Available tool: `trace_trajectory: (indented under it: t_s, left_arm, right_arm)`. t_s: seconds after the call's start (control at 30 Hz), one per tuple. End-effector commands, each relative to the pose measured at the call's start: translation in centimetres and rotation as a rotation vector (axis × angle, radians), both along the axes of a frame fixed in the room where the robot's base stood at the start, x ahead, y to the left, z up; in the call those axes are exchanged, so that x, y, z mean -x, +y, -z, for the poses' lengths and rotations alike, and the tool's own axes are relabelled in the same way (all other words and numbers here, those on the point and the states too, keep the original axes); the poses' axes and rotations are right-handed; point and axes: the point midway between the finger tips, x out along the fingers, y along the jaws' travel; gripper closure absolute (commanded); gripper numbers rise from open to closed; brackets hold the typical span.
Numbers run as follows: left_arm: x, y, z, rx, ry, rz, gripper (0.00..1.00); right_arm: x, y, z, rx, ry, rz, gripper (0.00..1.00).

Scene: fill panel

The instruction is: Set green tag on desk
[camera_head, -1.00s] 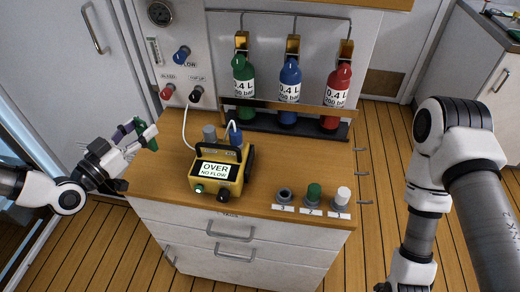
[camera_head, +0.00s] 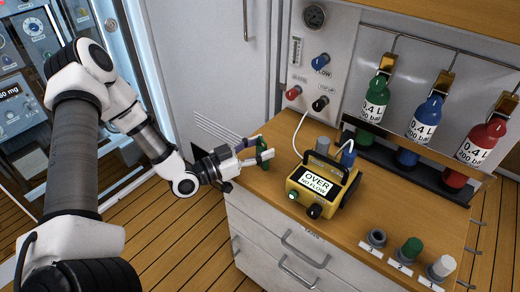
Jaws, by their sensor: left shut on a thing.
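My left gripper (camera_head: 256,158) reaches in from the left to the left edge of the wooden desk (camera_head: 392,212). It is shut on a green piece, which I take to be the green tag (camera_head: 264,148). The green tag stands roughly upright between the fingertips, partly covered by a pale finger. It shows in front of the desk's left part; I cannot tell whether it touches the top. A purple piece (camera_head: 246,142) shows beside it at the gripper; I cannot tell whether it is held too. My right gripper is not in view.
A yellow meter (camera_head: 322,186) reading OVER NO FLOW stands right of the gripper. Green (camera_head: 374,105), blue (camera_head: 423,122) and red bottles (camera_head: 480,147) stand behind. The strip between gripper and meter is narrow.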

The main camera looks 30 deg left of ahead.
Motion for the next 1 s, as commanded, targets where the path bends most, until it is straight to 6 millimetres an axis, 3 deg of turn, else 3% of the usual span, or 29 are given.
trace_trajectory:
  t_s: [0.1, 0.13, 0.2, 0.53, 0.67, 1.0]
  left_arm:
    - [0.0, 0.0, 0.2, 0.000, 0.000, 0.000, 0.73]
    - [0.0, 0.0, 0.2, 0.000, 0.000, 0.000, 0.46]
    - [0.0, 0.0, 0.1, 0.000, 0.000, 0.000, 0.25]
    - [0.0, 0.0, -0.2, 0.000, 0.000, -0.001, 0.25]
    - [0.9, 0.6, -0.2, 0.004, 0.001, -0.005, 0.25]
    - [6.7, 3.7, -0.4, 0.005, 0.000, -0.010, 0.25]
  right_arm:
    - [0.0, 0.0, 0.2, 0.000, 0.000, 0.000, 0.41]
    - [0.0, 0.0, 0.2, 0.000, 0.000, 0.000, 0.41]
    - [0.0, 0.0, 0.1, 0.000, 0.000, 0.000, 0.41]
    - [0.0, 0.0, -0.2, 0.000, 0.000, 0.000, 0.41]
    - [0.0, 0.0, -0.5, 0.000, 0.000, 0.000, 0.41]
    - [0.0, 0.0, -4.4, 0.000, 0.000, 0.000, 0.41]
